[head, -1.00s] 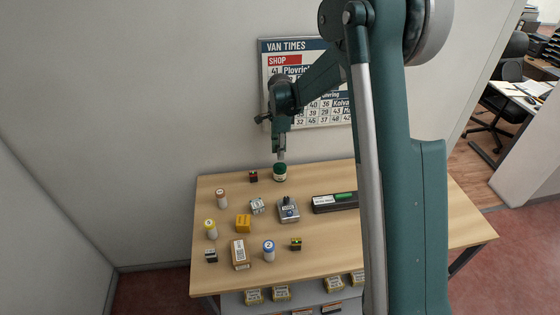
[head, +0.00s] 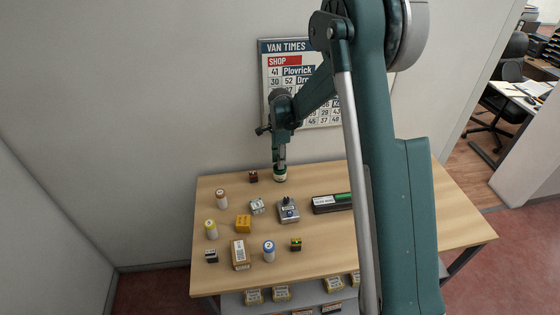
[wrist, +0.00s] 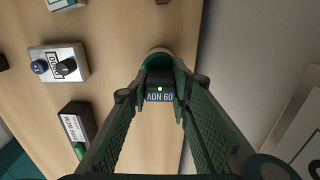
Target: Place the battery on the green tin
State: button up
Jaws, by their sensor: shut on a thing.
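The green tin (head: 280,178) stands near the back edge of the table, with a pale band on its side. In the wrist view part of the tin (wrist: 159,51) shows beyond the held battery. My gripper (head: 280,163) is right above the tin, pointing down.
A grey box with a knob (head: 288,211) and a black case with a green part (head: 332,203) stand in front and to the right. A red-black block (head: 253,177) is close left of the tin. Several cylinders and blocks fill the table's left. The wall is close behind.

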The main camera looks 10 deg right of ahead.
jog(key=shift+f, duration=0.2)
jog(key=o, duration=0.9)
jog(key=shift+r, duration=0.25)
notch_tip(320, 180, up, 12)
jog(key=shift+f, duration=0.1)
dwell(0.4)
dwell(0.5)
